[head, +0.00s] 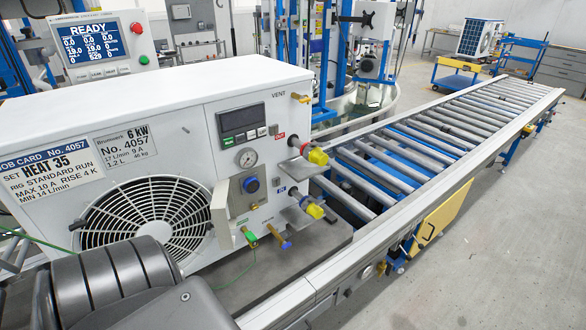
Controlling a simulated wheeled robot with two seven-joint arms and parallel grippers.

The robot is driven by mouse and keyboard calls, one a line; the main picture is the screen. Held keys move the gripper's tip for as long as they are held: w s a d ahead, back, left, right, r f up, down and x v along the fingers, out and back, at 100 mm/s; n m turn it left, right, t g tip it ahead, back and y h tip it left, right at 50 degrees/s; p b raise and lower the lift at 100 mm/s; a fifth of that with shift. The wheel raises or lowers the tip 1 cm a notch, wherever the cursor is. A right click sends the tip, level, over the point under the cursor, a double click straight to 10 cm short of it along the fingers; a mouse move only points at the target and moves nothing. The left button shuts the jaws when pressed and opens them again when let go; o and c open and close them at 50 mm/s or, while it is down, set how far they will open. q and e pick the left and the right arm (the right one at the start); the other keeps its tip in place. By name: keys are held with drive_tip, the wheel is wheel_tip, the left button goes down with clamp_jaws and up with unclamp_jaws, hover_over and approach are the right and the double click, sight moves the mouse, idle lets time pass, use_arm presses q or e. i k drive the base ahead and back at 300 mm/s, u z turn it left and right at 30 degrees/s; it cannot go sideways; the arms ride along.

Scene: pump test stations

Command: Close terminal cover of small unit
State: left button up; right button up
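A white unit (200,110) labelled 6 kW, No. 4057, fills the left and middle of the head view. A pale cover flap (221,214) stands out from the plate's left edge, swung open. Dark grey rounded parts of my own arm (105,285) cover the lower left and hide the bottom of the fan grille. Neither gripper shows, and nothing of mine is seen touching the flap.
A green wire hangs below. A roller conveyor (420,140) runs back right. A control screen (92,44) reads READY.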

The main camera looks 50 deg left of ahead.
sight(222, 193)
drive_tip(key=z, duration=0.25)
drive_tip(key=k, duration=1.4)
drive_tip(key=u, duration=1.5)
drive_tip(key=i, duration=0.5)
